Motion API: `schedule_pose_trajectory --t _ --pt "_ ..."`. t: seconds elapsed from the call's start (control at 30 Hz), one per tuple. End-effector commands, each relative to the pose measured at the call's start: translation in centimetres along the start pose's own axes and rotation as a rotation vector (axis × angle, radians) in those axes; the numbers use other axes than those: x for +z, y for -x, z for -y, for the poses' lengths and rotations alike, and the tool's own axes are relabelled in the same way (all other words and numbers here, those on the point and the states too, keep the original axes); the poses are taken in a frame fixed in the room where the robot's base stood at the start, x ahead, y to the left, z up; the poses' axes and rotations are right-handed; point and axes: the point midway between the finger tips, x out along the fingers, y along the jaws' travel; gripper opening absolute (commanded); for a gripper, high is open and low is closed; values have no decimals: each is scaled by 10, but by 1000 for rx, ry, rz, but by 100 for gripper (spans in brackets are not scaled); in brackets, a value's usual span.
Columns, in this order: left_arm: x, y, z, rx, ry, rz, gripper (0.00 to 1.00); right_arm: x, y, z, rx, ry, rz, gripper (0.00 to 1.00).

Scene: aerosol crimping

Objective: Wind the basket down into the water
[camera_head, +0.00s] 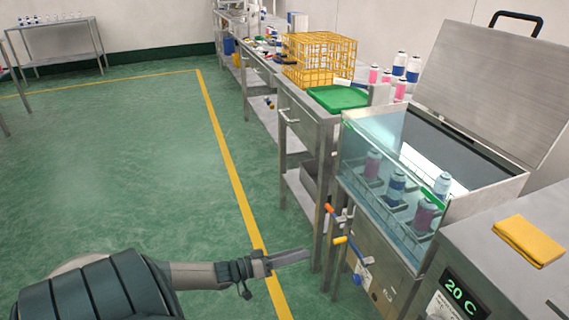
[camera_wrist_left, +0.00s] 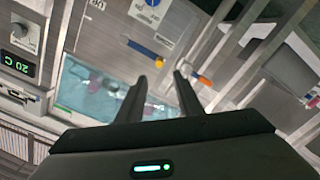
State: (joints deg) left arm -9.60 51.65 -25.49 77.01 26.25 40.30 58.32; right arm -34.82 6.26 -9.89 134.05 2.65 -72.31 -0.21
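The glass-fronted water bath (camera_head: 385,215) stands at the right in the head view, its metal lid (camera_head: 490,85) raised. Several cans (camera_head: 397,188) stand in dark holders of the basket (camera_head: 392,203) behind the glass; how deep they sit in water I cannot tell. On the bath's front left are an orange grip (camera_head: 330,208) and a yellow grip (camera_head: 341,240); they also show in the left wrist view, orange (camera_wrist_left: 203,80) and yellow (camera_wrist_left: 145,50). My left gripper (camera_head: 290,257) is open and empty, apart from both grips, its fingers spread in the wrist view (camera_wrist_left: 160,76). My right gripper is out of view.
A yellow wire crate (camera_head: 318,60), a green tray (camera_head: 338,98) and several cans stand on the bench behind the bath. A cabinet with a "20 C" display (camera_head: 465,295) and yellow cloth (camera_head: 530,240) stands at the right. The green floor at left is clear.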

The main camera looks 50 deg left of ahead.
Motion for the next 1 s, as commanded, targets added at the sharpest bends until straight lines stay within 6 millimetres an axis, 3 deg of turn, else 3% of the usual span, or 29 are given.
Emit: schedule_pose_trajectory --t 0.1,0.33,1.0 --pt "0 19 0 -2 -1 3 33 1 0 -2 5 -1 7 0" --pt "0 36 0 -1 -2 1 33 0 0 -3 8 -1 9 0" --pt "0 38 0 -1 -1 1 33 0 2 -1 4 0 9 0"
